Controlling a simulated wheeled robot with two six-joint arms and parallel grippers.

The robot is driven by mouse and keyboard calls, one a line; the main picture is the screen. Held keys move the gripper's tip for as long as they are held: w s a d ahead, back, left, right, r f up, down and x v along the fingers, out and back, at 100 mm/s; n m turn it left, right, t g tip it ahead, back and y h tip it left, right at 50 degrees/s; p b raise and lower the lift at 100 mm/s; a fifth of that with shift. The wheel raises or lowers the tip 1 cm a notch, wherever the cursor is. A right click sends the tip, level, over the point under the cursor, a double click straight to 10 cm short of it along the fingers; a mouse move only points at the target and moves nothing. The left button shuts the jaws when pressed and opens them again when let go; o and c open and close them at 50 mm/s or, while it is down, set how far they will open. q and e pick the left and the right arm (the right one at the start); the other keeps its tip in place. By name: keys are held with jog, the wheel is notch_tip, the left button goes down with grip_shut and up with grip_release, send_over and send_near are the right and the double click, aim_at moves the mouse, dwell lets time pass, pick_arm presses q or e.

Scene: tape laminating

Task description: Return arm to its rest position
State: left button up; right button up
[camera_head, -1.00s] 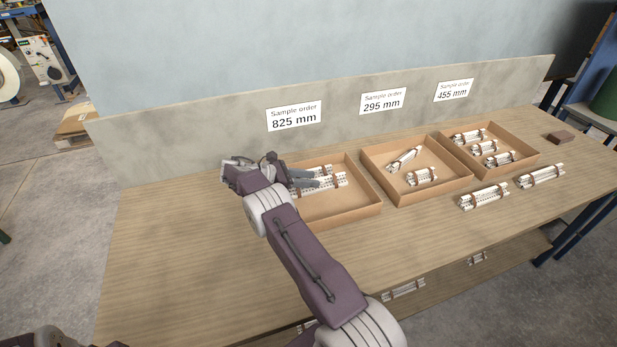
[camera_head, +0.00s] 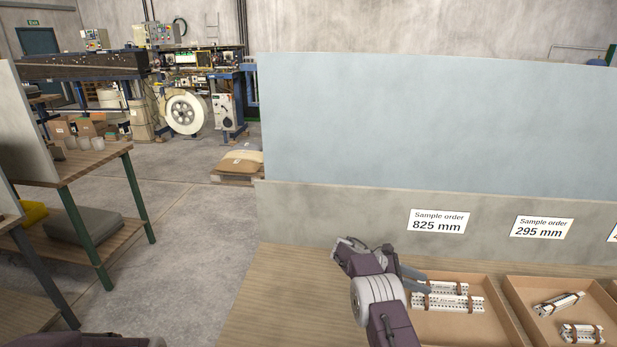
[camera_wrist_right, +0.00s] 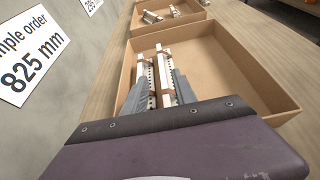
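My right gripper (camera_head: 418,281) is above the left part of the cardboard box (camera_head: 490,339) under the "825 mm" label. In the right wrist view its two grey fingers (camera_wrist_right: 158,90) are apart. Two white slotted bundles with brown bands lie side by side in that box: a rear bundle (camera_head: 450,286) and a front bundle (camera_head: 455,303). They show between and beyond the fingers; I cannot tell whether the fingers touch them. A purple part of my body shows at the bottom left of the head view, but the left gripper is out of view.
A second box (camera_head: 530,320) under the "295 mm" label (camera_head: 541,228) holds two bundles. The grey back panel (camera_head: 340,212) rises behind the boxes. The wooden tabletop (camera_head: 270,300) is bare left of my arm. Another table (camera_head: 85,160) stands far left.

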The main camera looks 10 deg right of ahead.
notch_tip(320, 180, up, 10)
jog(key=w+t+p, duration=0.1)
jog(key=w+p, duration=0.1)
jog(key=s+a+r+m+t+y+p, duration=0.1)
jog(key=s+a+r+y+p, duration=0.15)
jog(key=s+a+r, duration=0.4)
jog(key=s+a+f+m+t+y, duration=0.1)
jog(key=s+a+f+m+y, duration=0.2)
jog(key=s+a, duration=0.3)
jog(key=s+a+f+m+t+y+p, duration=0.1)
jog(key=s+a+f+m+y, duration=0.3)
jog(key=s+a+m, duration=0.2)
jog(key=s+a+f+m+t+y, duration=0.1)
jog(key=s+a+f+m+y, duration=0.2)
jog(key=s+a, duration=0.3)
jog(key=shift+a+f+m+p, duration=0.25)
jog(key=shift+f+m+p, duration=0.15)
jog(key=shift+m, duration=0.5)
